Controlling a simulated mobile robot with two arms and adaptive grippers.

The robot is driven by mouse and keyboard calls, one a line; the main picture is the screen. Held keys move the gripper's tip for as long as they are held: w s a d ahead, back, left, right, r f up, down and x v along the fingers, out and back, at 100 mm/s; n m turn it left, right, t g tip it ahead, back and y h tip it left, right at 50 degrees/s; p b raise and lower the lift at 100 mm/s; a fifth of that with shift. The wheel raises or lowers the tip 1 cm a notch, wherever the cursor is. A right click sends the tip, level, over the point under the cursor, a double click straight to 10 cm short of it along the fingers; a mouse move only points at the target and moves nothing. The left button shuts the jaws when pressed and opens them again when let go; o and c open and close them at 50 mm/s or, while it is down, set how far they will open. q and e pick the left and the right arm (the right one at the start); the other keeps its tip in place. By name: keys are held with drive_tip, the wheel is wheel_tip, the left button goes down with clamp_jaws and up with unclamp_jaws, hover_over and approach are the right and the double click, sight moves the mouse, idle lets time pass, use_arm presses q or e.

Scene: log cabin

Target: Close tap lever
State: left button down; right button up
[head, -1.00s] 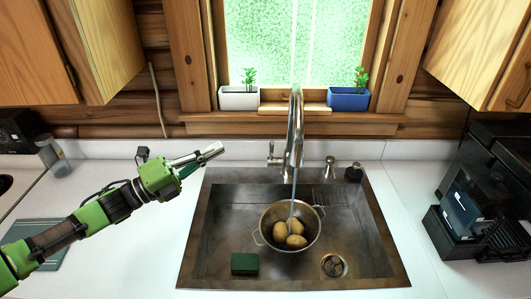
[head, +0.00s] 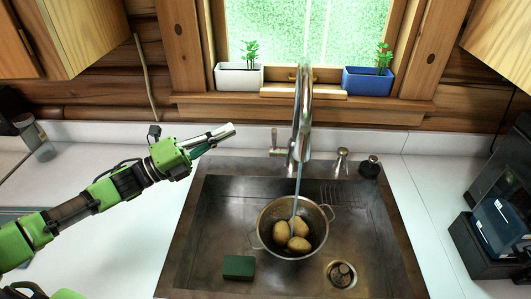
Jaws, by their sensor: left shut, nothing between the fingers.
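The tap (head: 302,110) is a tall metal faucet behind the sink, with water running from its spout. Its lever (head: 274,143) stands upright on the left side of the tap's base. My left gripper (head: 222,132) is shut and empty. It points right toward the lever, left of it in the picture and apart from it. My right gripper is not in view.
The dark metal sink (head: 190,240) holds a colander (head: 263,240) with potatoes (head: 298,244) under the stream and a green sponge (head: 239,266). A soap dispenser (head: 341,161) stands right of the tap. White (head: 239,76) and blue (head: 368,81) planters sit on the sill.

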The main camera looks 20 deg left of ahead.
use_arm(q)
wheel_tip(320, 180, down, 15)
drive_tip(key=b, duration=1.4)
drive_tip(key=p, duration=0.4)
approach(274, 143)
drive_tip(key=w+d+r, duration=0.3)
drive_tip(key=d, duration=0.2)
drive_tip(key=shift+w, duration=0.25)
drive_tip(key=shift+a+r, duration=0.1)
drive_tip(key=shift+r, duration=0.05)
drive_tip(key=w+n+p, duration=0.1)
drive_tip(key=w+r+n+y+p, duration=0.1)
drive_tip(key=p, duration=0.1)
drive_tip(key=w+a+r+n+g+p, duration=0.1)
drive_tip(key=p, duration=0.1)
drive_tip(key=shift+w+y, duration=0.25)
drive_tip(key=shift+y, duration=0.05)
